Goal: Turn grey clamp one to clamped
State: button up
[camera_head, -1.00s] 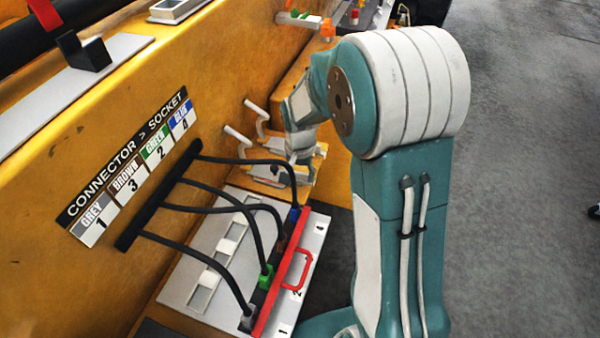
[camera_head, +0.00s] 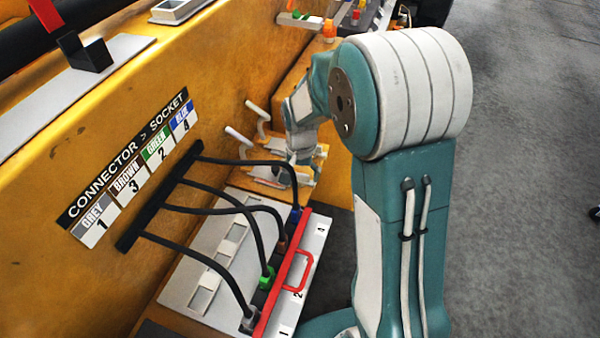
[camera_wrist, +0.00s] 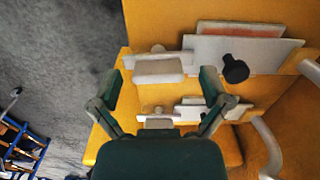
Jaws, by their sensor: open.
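My gripper (camera_wrist: 160,92) is open in the wrist view, one finger on each side of a pale grey block (camera_wrist: 158,69). I cannot tell whether the fingers touch it. The block is beside a grey plate with a black knob (camera_wrist: 235,69). A second, lower grey plate (camera_wrist: 190,111) shows nearer the gripper. Bent pale levers (camera_wrist: 268,140) stand to the right. In the head view the two levers (camera_head: 258,110) rise beside the grey clamps (camera_head: 268,176), and my arm hides part of them. No label shows which clamp is one.
A grey panel (camera_head: 206,290) with a red-handled connector bar (camera_head: 297,270) and black cables lies in front of the clamps. A connector-to-socket sign (camera_head: 128,165) is on the yellow wall. A blue rack (camera_wrist: 22,145) shows at lower left.

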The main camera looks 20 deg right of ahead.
aim_at(301, 174)
notch_tip(301, 174, up, 12)
dwell(0.4)
dwell(0.3)
jog(key=s+r+n+t, duration=0.2)
jog(key=s+r+n, duration=0.1)
jog(key=s, duration=0.7)
jog(key=s+r+n+t, duration=0.3)
jog(key=s+r, duration=0.2)
jog(key=s, duration=0.6)
jog(key=shift+n+t, duration=0.3)
